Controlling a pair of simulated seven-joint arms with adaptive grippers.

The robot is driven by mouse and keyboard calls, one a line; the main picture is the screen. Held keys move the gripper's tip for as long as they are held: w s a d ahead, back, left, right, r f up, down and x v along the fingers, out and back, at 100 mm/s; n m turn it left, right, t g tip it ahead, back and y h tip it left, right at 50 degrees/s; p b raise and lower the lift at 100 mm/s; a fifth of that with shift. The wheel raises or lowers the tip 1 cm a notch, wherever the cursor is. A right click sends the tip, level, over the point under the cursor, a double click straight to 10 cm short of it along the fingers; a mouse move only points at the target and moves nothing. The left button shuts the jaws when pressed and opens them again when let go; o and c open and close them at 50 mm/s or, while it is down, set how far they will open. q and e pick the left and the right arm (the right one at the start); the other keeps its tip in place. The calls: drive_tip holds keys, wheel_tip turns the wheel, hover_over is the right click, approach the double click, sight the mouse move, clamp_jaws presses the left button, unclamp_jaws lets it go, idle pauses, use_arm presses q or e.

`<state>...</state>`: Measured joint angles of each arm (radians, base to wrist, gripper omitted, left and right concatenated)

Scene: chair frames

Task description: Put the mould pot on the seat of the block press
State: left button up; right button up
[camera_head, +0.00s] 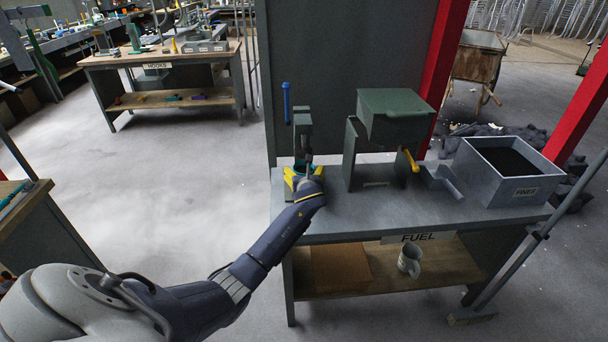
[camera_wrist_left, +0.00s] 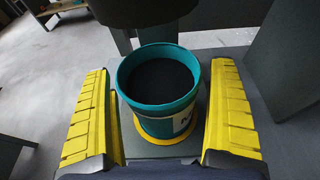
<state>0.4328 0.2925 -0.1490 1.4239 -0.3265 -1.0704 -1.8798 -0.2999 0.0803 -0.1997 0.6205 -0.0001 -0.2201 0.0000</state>
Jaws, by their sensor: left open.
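The mould pot (camera_wrist_left: 140,105) is a teal cup with a pale label, full of dark material. In the left wrist view it stands upright on a yellow ring on the grey seat of the block press. The block press (camera_head: 303,127) is a dark green upright with a blue handle (camera_head: 286,98), at the left end of the bench; its dark ram (camera_wrist_left: 155,12) hangs above the pot. My left gripper (camera_head: 303,182) is open, with its yellow fingers on either side of the pot; a gap shows at the left finger. In the head view the gripper mostly hides the pot. My right gripper is out of view.
The grey bench (camera_head: 350,225) also holds a green box-shaped machine (camera_head: 395,115) with a yellow handle, and a grey bin (camera_head: 505,188) of dark material at the right. A mug (camera_head: 409,261) stands on the lower shelf. A red post (camera_head: 443,70) rises behind.

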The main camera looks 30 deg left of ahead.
use_arm(q)
drive_tip(key=shift+r, duration=0.15)
drive_tip(key=v, duration=1.2)
